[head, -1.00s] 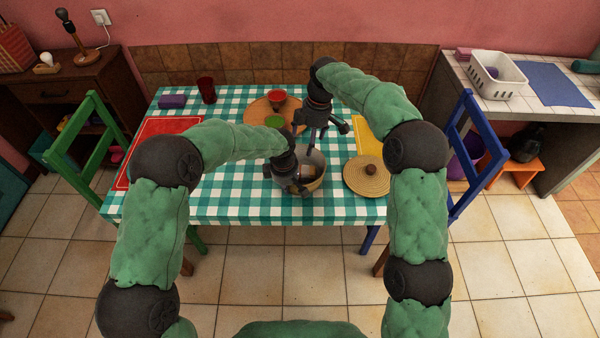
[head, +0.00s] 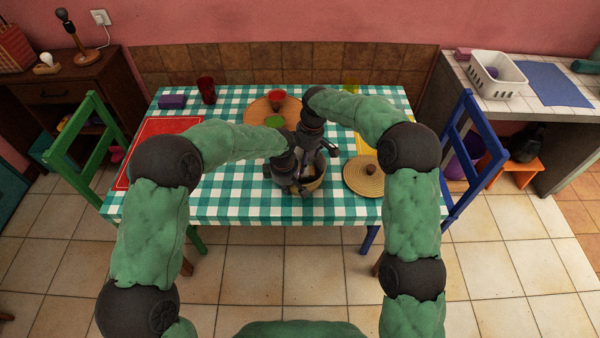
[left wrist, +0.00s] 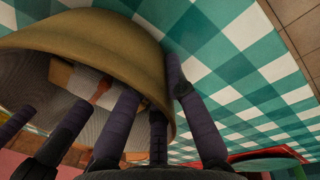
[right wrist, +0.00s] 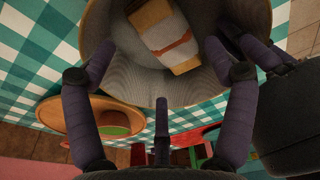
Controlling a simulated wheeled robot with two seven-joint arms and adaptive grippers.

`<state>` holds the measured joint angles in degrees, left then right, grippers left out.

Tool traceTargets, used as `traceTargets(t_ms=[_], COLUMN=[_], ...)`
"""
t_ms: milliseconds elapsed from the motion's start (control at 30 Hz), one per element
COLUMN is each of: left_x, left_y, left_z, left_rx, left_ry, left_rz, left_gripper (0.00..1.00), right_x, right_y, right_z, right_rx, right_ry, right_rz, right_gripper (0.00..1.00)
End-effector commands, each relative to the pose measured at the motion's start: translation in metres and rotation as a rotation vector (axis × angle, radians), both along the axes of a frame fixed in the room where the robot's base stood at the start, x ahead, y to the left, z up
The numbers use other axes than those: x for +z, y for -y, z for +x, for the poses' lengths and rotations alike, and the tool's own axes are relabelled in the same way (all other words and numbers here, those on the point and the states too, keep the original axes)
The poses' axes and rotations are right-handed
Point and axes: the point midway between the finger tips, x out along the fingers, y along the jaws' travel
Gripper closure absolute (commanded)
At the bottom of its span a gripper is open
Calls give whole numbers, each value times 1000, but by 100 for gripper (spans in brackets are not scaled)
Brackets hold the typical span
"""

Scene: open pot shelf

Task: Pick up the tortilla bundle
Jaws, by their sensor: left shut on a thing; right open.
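The tortilla bundle (right wrist: 168,40), a pale cloth-like packet with an orange band, lies inside a round woven basket (right wrist: 115,65) in the right wrist view. The basket also shows in the head view (head: 317,184) on the checked cloth, partly hidden by my grippers. My left gripper (head: 297,190) is shut on the basket's near-left wall; its fingers straddle the rim in the left wrist view (left wrist: 150,90). My right gripper (right wrist: 160,70) is open and empty over the basket mouth, its fingers apart and the bundle beyond them. I cannot tell whether they touch it.
A round woven lid (head: 376,188) with a knob lies right of the basket. A red mat (head: 140,150) lies left. The table's front left is clear.

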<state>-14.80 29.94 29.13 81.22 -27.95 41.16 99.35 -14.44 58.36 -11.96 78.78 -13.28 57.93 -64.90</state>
Motion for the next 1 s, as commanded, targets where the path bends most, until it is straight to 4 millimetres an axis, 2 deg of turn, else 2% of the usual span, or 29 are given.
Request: traceTargets(t_ms=[233, 500, 567, 700, 1000], left_x=[1, 1, 1, 1, 1], left_y=[0, 0, 0, 0, 0], left_z=[1, 1, 1, 1, 1], left_rx=[0, 0, 0, 0, 0], left_ry=[2, 2, 2, 2, 2], left_rz=[-1, -1, -1, -1, -1], left_gripper=[100, 100, 100, 100, 100], right_x=[-34, -39, -39, -39, -37], right_y=[-7, -8, -8, -8, -9], right_z=[-2, -2, -2, -2, -1], right_rx=[0, 1, 1, 1, 1], right_ry=[-2, 0, 0, 0, 1], right_rz=[-1, 0, 0, 0, 1], right_gripper=[16, 16, 30, 69, 70])
